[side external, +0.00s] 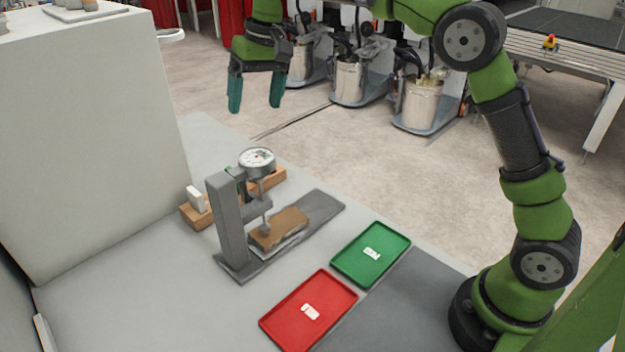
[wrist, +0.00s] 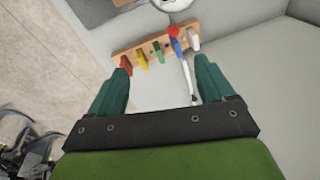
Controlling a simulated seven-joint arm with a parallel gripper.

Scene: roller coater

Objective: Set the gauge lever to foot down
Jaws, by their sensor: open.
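The thickness gauge (side external: 232,215) is a grey stand with a round white dial (side external: 257,160) on its arm. Its thin stem and foot (side external: 266,228) hang over a brown panel (side external: 282,227); I cannot tell whether the foot touches it. The gauge lever is not clearly made out in the side view. In the wrist view, part of the dial (wrist: 172,3) shows at the top edge, with a small red knob (wrist: 173,31) just below it, possibly the lever's end. My gripper (side external: 256,101) is open and empty, high above and behind the gauge; its fingers also show in the wrist view (wrist: 163,66).
A wooden rack (wrist: 153,48) with several coloured pieces stands behind the gauge. Red (side external: 308,311) and green (side external: 371,254) trays with white labels lie in front. A tall pale block (side external: 90,130) stands at left.

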